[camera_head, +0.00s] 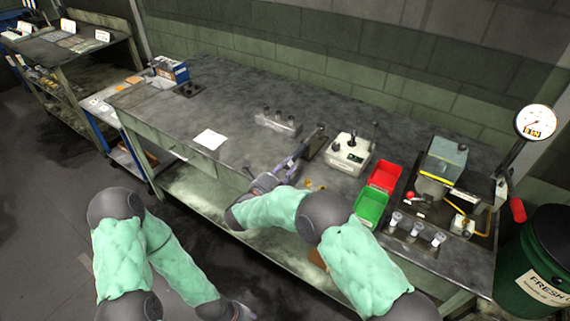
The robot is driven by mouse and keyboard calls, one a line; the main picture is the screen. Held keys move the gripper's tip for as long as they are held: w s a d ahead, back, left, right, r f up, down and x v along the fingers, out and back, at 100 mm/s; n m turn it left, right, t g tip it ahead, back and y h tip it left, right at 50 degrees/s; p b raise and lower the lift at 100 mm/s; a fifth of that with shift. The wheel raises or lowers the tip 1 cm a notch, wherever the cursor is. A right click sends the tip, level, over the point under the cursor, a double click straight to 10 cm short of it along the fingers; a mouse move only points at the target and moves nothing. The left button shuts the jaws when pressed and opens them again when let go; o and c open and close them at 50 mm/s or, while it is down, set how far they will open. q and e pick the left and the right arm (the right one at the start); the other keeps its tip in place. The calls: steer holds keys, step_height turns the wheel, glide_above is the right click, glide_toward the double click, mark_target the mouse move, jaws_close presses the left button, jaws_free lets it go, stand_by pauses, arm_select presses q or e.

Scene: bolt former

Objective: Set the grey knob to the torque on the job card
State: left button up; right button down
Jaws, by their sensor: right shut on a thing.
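A white job card (210,139) lies flat on the bench, left of centre; its writing is too small to read. A long grey tool (291,161) slants across the bench's front edge, its far end at a dark holder (314,145). My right gripper (268,181) is shut at the near, lower-left end of this tool, where the grey knob seems to be. The fingers and wrist largely hide the knob, and its setting cannot be read. My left gripper (238,312) hangs low in front of the bench at the bottom edge, apart from everything; its fingers are not clear.
A white box with a lever (349,153), a red bin (385,175) and a green bin (371,207) stand right of the tool. A metal block with pegs (278,123) sits behind it. A machine with a dial gauge (536,122) is far right. The bench's left part is mostly clear.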

steer(key=n+p, duration=0.2)
steer(key=n, duration=0.2)
steer(key=shift+r+n, duration=0.15)
steer(key=shift+n, duration=0.15)
steer(key=n+p, duration=0.3)
steer(key=n, duration=0.2)
steer(key=shift+r+n+p, duration=0.1)
steer(key=shift+n+p, duration=0.2)
steer(key=n+p, duration=0.2)
steer(key=n, duration=0.3)
steer(key=shift+w+a+p, duration=0.1)
steer(key=shift+p, duration=0.25)
steer(key=shift+n+p, duration=0.85)
steer(key=shift+n, duration=1.35)
steer(key=c, duration=0.9)
jaws_free()
steer(key=shift+c, duration=0.2)
